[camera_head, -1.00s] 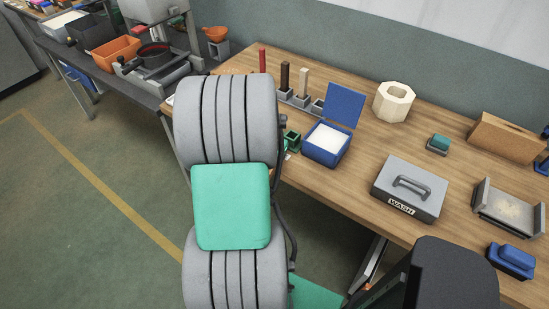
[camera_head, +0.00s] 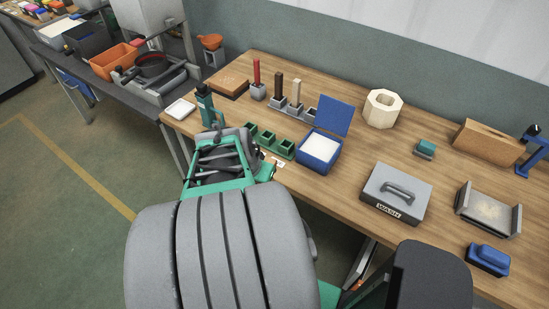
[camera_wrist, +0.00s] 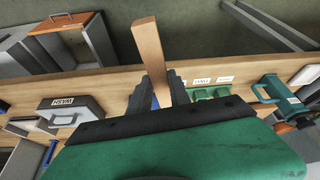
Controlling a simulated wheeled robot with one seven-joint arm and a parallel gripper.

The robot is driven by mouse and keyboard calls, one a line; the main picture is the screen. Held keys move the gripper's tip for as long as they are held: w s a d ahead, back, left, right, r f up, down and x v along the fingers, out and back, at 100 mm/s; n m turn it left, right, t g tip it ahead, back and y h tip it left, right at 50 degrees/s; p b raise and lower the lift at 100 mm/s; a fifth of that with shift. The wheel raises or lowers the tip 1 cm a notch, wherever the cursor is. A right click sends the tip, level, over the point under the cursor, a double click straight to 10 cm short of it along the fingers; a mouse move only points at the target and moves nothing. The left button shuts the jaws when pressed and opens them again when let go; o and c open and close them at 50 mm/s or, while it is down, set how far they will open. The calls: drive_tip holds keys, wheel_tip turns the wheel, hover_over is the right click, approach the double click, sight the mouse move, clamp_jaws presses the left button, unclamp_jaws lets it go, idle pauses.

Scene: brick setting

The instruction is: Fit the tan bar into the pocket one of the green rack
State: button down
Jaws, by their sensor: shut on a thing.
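The tan bar (camera_wrist: 148,50) is between the fingers of my gripper (camera_wrist: 163,86), which is shut on it. It sticks out from the fingers at a slight tilt in the wrist view. The green rack (camera_head: 268,141) lies on the wooden table, with several pockets in a row. In the wrist view the green rack (camera_wrist: 206,94) is just right of the fingers, partly hidden by my gripper. White labels (camera_wrist: 202,81) lie along its edge, too small to read surely. In the head view my arm hides the gripper and bar. The bar appears apart from the rack.
A grey rack (camera_head: 312,114) behind the green one holds a dark brown bar (camera_head: 278,84) and a pale bar (camera_head: 296,92). A blue open box (camera_head: 318,150) stands close on the right. A teal tool (camera_head: 206,104) stands on the left. The grey wash box (camera_head: 396,194) is farther right.

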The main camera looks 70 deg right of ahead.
drive_tip(key=w+d+f+b, duration=0.1)
drive_tip(key=d+f+b, duration=0.1)
drive_tip(key=d+f, duration=0.1)
drive_tip(key=w+d+f+b, duration=0.1)
drive_tip(key=d+f+b, duration=0.1)
drive_tip(key=d, duration=0.3)
drive_tip(key=w+d+f+b, duration=0.1)
drive_tip(key=d+f+b, duration=0.1)
drive_tip(key=d+f, duration=0.2)
drive_tip(key=shift+w+d+f, duration=0.2)
drive_tip(key=shift+d+f, duration=0.15)
drive_tip(key=shift+d, duration=0.2)
drive_tip(key=shift+a+b+x, duration=0.15)
drive_tip(key=shift+b+x, duration=0.5)
drive_tip(key=shift+x, duration=0.2)
drive_tip(key=shift+a+b+x, duration=0.2)
drive_tip(key=shift+b+x, duration=0.45)
drive_tip(key=shift+x, duration=0.2)
drive_tip(key=c, duration=1.2)
unclamp_jaws()
drive_tip(key=shift+w+f, duration=0.1)
